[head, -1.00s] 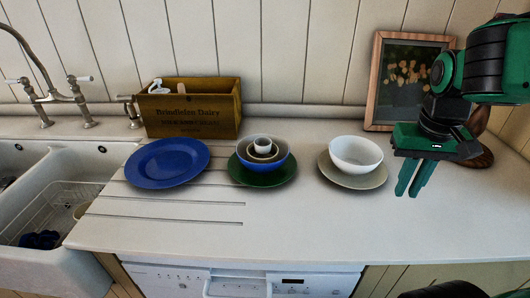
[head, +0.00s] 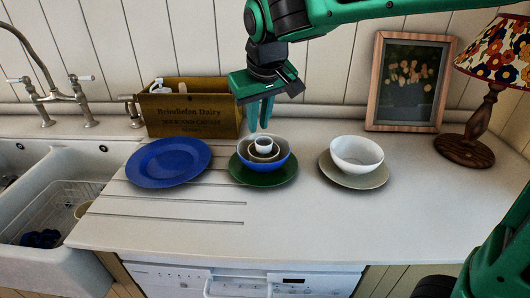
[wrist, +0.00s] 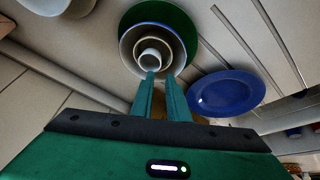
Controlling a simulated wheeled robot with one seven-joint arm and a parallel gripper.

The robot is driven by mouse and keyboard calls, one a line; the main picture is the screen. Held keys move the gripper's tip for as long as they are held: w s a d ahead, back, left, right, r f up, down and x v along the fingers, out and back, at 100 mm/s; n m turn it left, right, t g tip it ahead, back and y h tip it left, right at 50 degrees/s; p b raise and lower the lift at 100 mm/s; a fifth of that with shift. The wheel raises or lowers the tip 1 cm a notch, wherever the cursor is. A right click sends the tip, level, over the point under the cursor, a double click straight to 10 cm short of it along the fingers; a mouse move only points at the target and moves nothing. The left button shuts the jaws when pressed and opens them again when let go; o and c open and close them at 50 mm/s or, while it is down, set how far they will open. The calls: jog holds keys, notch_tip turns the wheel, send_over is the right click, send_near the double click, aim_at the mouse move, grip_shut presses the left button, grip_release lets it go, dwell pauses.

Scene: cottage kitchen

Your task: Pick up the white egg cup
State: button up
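The small white egg cup (head: 263,142) stands upright at the centre of a nested stack. It sits inside a brownish bowl (head: 250,156), which is inside a larger bowl with a blue outside (head: 245,166), on a dark green plate (head: 252,182). My gripper (head: 261,129) points down just above and behind the egg cup, empty. In the wrist view the egg cup (wrist: 151,58) lies just beyond my fingertips (wrist: 160,77), which have a gap between them. No contact with the cup is visible.
A blue plate (head: 167,162) lies left, and a white bowl (head: 356,151) on a beige plate (head: 352,181) right. A wooden crate (head: 192,117) stands behind. A picture frame (head: 408,83) and lamp (head: 466,148) are at the right. The front counter (head: 240,230) is clear.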

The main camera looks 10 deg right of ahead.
aim_at(257, 149)
jog(key=x, duration=0.8)
jog(key=shift+s+d+f, duration=0.15)
jog(key=shift+s+d, duration=0.05)
grip_shut()
